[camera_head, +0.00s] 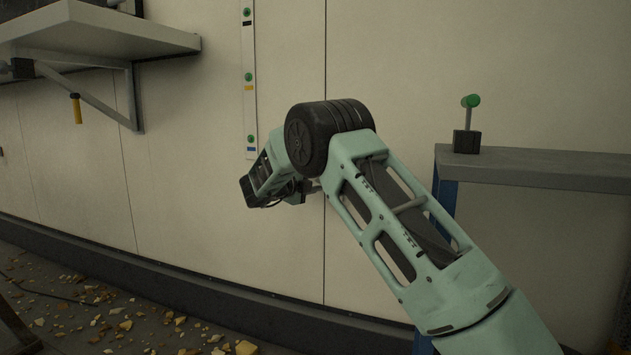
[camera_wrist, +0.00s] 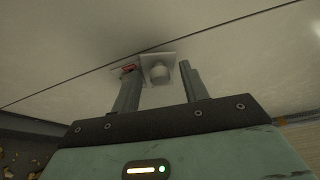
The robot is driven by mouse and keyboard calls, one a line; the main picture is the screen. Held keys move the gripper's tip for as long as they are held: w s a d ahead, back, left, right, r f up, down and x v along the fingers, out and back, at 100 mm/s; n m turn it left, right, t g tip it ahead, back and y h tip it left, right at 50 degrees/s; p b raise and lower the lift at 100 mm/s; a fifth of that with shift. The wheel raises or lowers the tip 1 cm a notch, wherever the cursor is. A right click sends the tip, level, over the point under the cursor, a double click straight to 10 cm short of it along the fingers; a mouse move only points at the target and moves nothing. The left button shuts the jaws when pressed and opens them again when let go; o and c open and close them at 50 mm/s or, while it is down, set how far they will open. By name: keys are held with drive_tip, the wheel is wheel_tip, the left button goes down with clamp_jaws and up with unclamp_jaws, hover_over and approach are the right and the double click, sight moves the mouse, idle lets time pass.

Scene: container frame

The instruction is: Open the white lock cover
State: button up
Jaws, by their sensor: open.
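In the wrist view, a small white fitting (camera_wrist: 158,68), which looks like the white lock cover, sits on the pale wall, with a rounded white part on a flat plate. A small red piece (camera_wrist: 126,69) shows just left of it, partly behind my left finger. My gripper (camera_wrist: 159,76) is open, its two grey fingers pointing at the wall on either side of the fitting. No contact with the fitting is clear, and the gap to it is hard to judge. In the head view my arm hides the fitting, and the gripper's fingers cannot be made out.
A white strip with green knobs (camera_head: 249,80) runs up the wall. A bracketed shelf (camera_head: 100,38) is at the upper left. A grey bench (camera_head: 545,172) with a green-topped lever (camera_head: 470,102) stands at the right. Rubble (camera_head: 110,325) litters the floor. A seam (camera_wrist: 85,74) crosses the wall.

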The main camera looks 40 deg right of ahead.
drive_tip(key=s+a+p, duration=0.2)
drive_tip(key=a+p, duration=0.4)
drive_tip(key=a, duration=1.1)
drive_tip(key=shift+s+a+r, duration=0.15)
drive_tip(key=shift+s+r, duration=0.1)
drive_tip(key=shift+r, duration=0.2)
